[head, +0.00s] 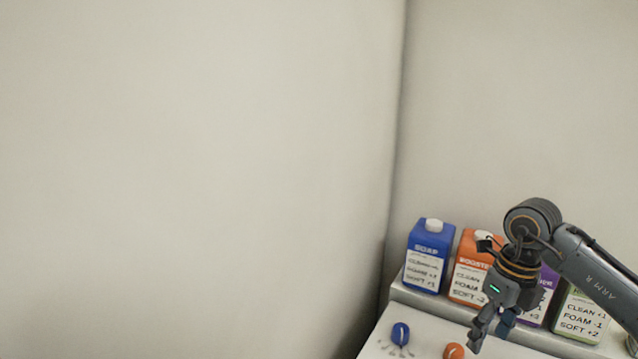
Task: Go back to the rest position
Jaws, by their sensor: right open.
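My right gripper (492,330) hangs fingers down at the lower right of the head view, at the end of my right arm. It is open, and I see nothing held in it. It is in front of the row of cartons and above the white surface (421,326). An orange round piece (453,351) shows just left of its fingertips, at the picture's bottom edge. My left gripper is not in view.
A blue soap carton (429,256), an orange carton (468,275), a purple carton (541,305) and a green-topped carton (581,316) stand on a ledge. My arm partly covers several. A blue round piece (400,333) sits on the white surface. Walls meet behind.

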